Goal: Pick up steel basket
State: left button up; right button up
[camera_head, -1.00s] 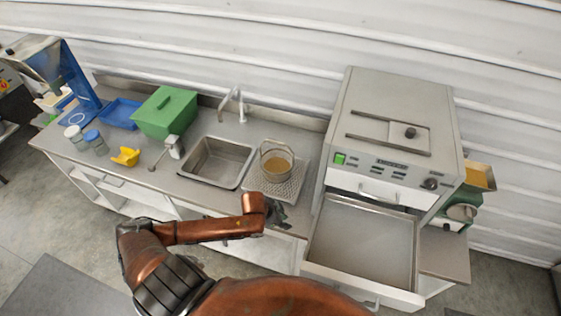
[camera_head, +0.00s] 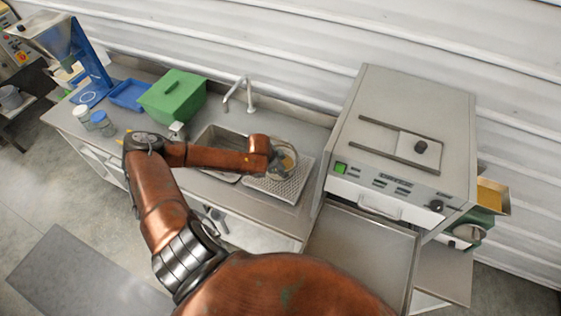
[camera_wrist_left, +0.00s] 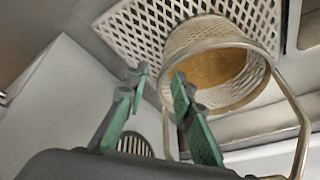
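The steel basket (camera_head: 287,160) is a round metal mesh cup with yellowish-brown contents. It stands on the perforated drain tray (camera_head: 291,187) right of the sink, partly hidden by my left arm. In the left wrist view the basket (camera_wrist_left: 206,38) is close ahead, its wire handle looping toward the camera. My left gripper (camera_wrist_left: 158,80) is open, its green-padded fingers apart just before the basket's near side. My right gripper is out of view.
The sink (camera_head: 222,137) and faucet (camera_head: 240,92) are left of the tray. A grey machine (camera_head: 400,125) with a pulled-out drawer (camera_head: 362,262) stands close on the right. A green lidded box (camera_head: 172,97) and blue tray (camera_head: 128,95) are farther left.

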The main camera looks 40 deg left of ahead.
pick_arm(q)
jog(key=x, duration=0.3)
jog(key=p+x, duration=0.1)
jog(key=shift+a+f, duration=0.25)
jog(key=shift+a, duration=0.1)
jog(key=shift+w+f, duration=0.15)
jog(key=shift+f, duration=0.15)
grip_shut()
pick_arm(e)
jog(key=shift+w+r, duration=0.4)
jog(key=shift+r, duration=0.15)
pick_arm(q)
jog(key=shift+r, duration=0.1)
